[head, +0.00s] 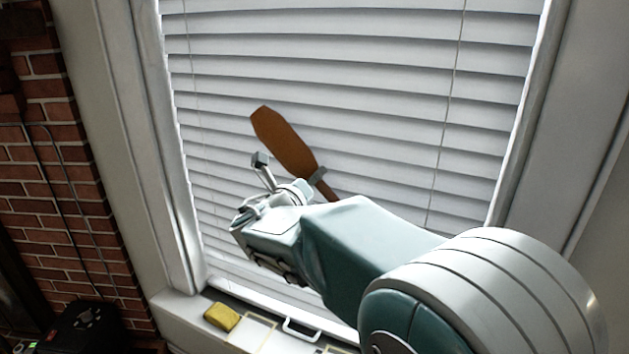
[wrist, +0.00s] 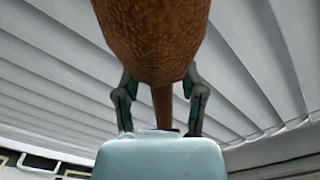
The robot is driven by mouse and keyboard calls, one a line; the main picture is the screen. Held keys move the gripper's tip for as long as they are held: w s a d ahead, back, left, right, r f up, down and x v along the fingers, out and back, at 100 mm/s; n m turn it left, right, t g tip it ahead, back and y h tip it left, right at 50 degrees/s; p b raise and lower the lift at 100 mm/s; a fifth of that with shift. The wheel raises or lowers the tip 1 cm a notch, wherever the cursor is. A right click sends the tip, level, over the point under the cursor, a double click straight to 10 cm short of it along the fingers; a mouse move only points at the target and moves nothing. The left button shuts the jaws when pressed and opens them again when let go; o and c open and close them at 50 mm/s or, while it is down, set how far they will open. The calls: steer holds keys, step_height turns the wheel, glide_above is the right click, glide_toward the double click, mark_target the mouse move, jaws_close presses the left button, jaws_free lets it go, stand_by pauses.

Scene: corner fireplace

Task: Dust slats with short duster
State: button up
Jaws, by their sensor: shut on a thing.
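The short duster (head: 284,141) has a brown, paddle-shaped head and a thin brown handle. In the head view it is tilted, its head up and to the left, in front of the white slats (head: 380,105). My gripper (head: 290,172) is shut on the duster's handle. In the wrist view the duster head (wrist: 150,40) fills the top middle, and my gripper's fingers (wrist: 160,100) stand on either side of the handle. The slats (wrist: 60,75) run behind it. I cannot tell whether the duster touches them. The handle's lower end is hidden behind my arm.
A yellow sponge (head: 222,317) lies on the window sill (head: 180,306). A white handle (head: 300,330) and yellowish outlined squares are beside it. Thin cords hang down the blinds. A brick wall (head: 75,190) and a black device (head: 88,328) are at the left.

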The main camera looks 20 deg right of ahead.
steer(key=shift+v, duration=2.95)
steer(key=shift+v, duration=1.5)
